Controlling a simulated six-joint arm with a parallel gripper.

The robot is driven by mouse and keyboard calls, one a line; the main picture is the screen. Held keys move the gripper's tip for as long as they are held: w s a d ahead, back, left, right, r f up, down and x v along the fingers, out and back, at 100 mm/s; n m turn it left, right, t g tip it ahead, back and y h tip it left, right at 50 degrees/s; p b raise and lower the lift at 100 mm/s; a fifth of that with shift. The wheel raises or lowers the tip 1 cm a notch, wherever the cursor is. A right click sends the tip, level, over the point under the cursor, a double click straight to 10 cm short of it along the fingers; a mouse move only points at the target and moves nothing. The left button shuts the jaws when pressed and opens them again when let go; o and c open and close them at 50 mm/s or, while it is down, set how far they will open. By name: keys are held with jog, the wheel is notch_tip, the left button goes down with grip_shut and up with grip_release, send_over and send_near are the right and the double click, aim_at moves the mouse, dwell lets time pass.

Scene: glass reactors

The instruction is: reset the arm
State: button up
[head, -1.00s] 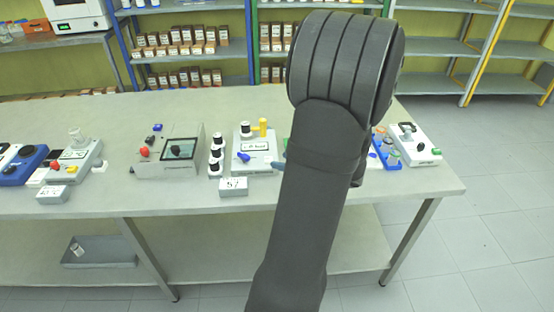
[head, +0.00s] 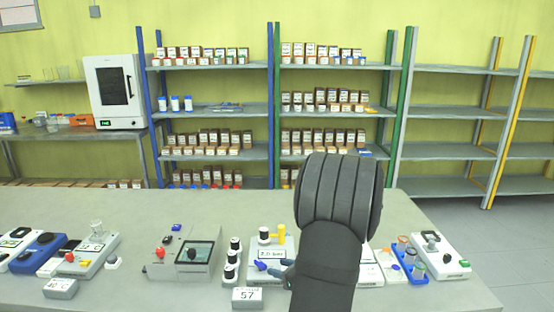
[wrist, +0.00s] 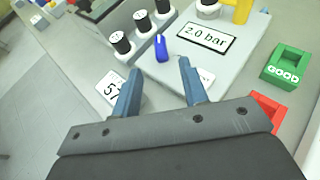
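My gripper (wrist: 158,68) is open, with its two blue-grey fingers apart and nothing held between them. In the wrist view it is above the front of a light grey pressure unit (wrist: 222,68) with a "2.0 bar" display (wrist: 206,38). A blue lever (wrist: 162,47) on the unit shows just beyond the fingertips; I cannot tell how far below it is. In the head view my dark arm rises in front of the bench and hides part of it. The pressure unit (head: 258,277) stands to the left of the arm, with a yellow valve (head: 281,235) on it.
Several black-capped bottles (wrist: 142,22) stand left of the unit, near a "57" sign (head: 247,297). Green (wrist: 285,66) and red (wrist: 268,110) trays are on the right. A box with a dark window (head: 193,256) is farther left. The bench (head: 130,215) is clear behind the devices.

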aim_at(262, 263)
jog(key=x, duration=0.8)
jog(key=shift+w+a+f, duration=0.1)
jog(key=shift+w+a, duration=0.05)
